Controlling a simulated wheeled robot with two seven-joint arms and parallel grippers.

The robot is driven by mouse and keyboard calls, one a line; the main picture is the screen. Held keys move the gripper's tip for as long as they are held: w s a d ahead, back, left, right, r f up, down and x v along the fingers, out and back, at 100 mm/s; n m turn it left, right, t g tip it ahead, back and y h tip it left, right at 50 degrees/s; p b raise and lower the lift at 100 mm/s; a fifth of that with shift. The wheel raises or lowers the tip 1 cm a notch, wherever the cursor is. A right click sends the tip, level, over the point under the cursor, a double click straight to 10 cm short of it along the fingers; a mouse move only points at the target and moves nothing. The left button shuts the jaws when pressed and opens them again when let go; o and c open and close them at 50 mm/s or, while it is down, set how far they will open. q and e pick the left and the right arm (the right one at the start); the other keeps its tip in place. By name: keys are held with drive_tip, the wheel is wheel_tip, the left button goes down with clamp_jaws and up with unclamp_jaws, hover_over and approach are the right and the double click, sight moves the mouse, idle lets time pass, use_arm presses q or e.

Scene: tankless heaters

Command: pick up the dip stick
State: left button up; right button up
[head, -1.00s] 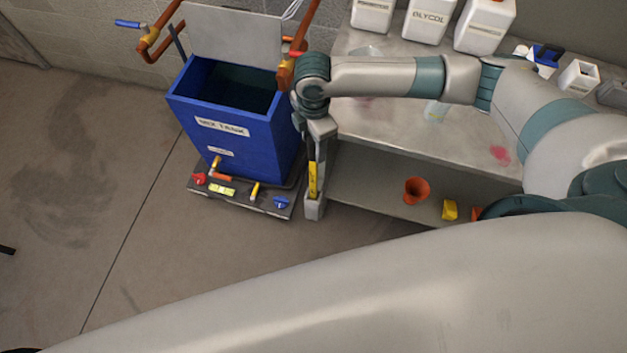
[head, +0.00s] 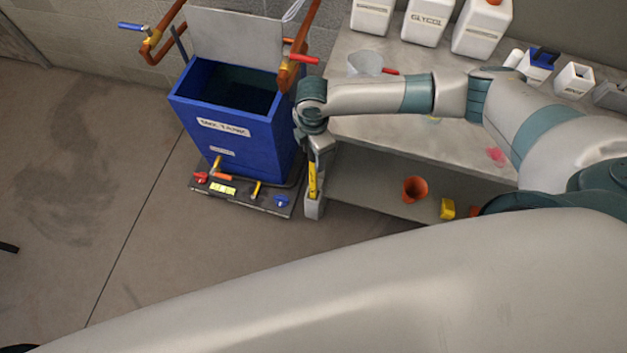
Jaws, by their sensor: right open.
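The dip stick (head: 312,181) appears to be the narrow yellow upright piece beside the front left corner of the bench. Its lower end meets a small grey holder (head: 313,208). My right gripper (head: 317,155) points down from the wrist, right at the upper part of the stick. It is open. The gripper hides the stick's top, and I cannot tell whether the fingers touch it or stand around it. My left gripper is not in view.
The blue mix tank (head: 238,150) stands close to the left of the gripper, with copper pipes (head: 290,70) above. The metal bench (head: 450,145) lies to the right, with white jugs (head: 425,22) behind. An orange cup (head: 415,189) sits on its lower shelf (head: 365,185).

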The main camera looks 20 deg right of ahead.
drive_tip(key=c, duration=1.1)
drive_tip(key=shift+c, duration=0.2)
drive_tip(key=shift+r, duration=0.15)
wheel_tip(320, 180, up, 28)
drive_tip(key=b, duration=0.5)
drive_tip(key=shift+f, duration=0.2)
